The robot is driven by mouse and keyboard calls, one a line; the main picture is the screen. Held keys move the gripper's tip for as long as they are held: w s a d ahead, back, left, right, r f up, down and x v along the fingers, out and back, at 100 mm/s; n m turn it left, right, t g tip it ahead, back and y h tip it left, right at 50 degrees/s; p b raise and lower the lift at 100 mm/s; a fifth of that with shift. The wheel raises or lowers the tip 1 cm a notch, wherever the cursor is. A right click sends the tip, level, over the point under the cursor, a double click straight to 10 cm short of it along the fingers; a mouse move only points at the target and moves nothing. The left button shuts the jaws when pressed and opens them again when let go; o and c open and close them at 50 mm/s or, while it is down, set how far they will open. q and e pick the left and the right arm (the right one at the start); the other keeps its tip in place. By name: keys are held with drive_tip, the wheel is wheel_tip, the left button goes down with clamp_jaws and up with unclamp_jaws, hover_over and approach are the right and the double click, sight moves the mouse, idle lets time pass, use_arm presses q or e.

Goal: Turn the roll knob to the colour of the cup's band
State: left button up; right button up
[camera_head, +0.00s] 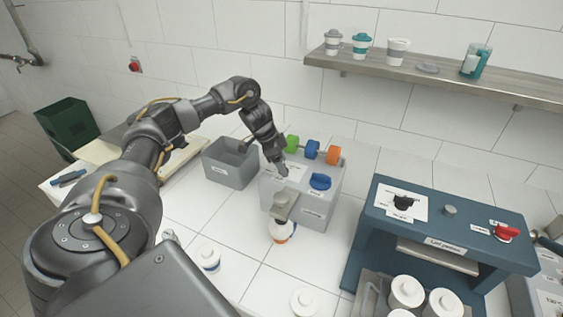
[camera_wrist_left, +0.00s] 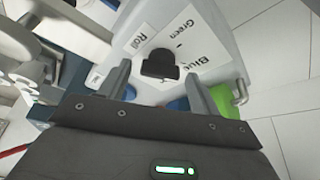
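The grey filler box (camera_head: 325,205) carries green (camera_head: 292,144), blue (camera_head: 312,149) and orange (camera_head: 333,155) rolls at its back. My left gripper (camera_head: 281,168) is over the box's top. In the left wrist view its two fingers (camera_wrist_left: 157,76) are apart, with the black roll knob (camera_wrist_left: 160,65) between and just beyond their tips. I cannot tell whether they touch it. The knob's label (camera_wrist_left: 190,42) reads "Roll", "Green" and "Blue"; the pointer direction is unclear. A white cup (camera_head: 281,232) with an orange band stands below the box's front spout. My right gripper is out of view.
A blue round part (camera_head: 320,181) sits on the box top, right of my gripper. A grey bin (camera_head: 230,164) stands left. A blue lid press (camera_head: 440,235) with knobs stands right. White cups (camera_head: 208,258) stand in front. A shelf (camera_head: 430,75) is above.

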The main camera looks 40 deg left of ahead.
use_arm(q)
drive_tip(key=c, duration=0.9)
drive_tip(key=shift+o, duration=0.2)
drive_tip(key=shift+m, duration=0.4)
drive_tip(key=m+p, duration=0.1)
drive_tip(key=m+g+h+p, duration=0.1)
drive_tip(key=m, duration=0.1)
drive_tip(key=shift+w+r, duration=0.15)
drive_tip(key=shift+r, duration=0.05)
drive_tip(key=m+g+p, duration=0.1)
drive_tip(key=m+p, duration=0.1)
drive_tip(key=shift+w+r+m, duration=0.1)
drive_tip(key=shift+m, duration=0.2)
drive_tip(key=shift+a+m+g+p, duration=0.1)
drive_tip(key=shift+m+g+p, duration=0.2)
drive_tip(key=shift+m+p, duration=0.45)
drive_tip(key=shift+w+f+m+g+b, duration=0.15)
drive_tip(key=shift+f+m+g+b, duration=0.25)
drive_tip(key=shift+m, duration=0.45)
drive_tip(key=shift+r+m+g+b, duration=0.1)
drive_tip(key=shift+m+g+b, duration=0.3)
drive_tip(key=shift+m+b, duration=0.9)
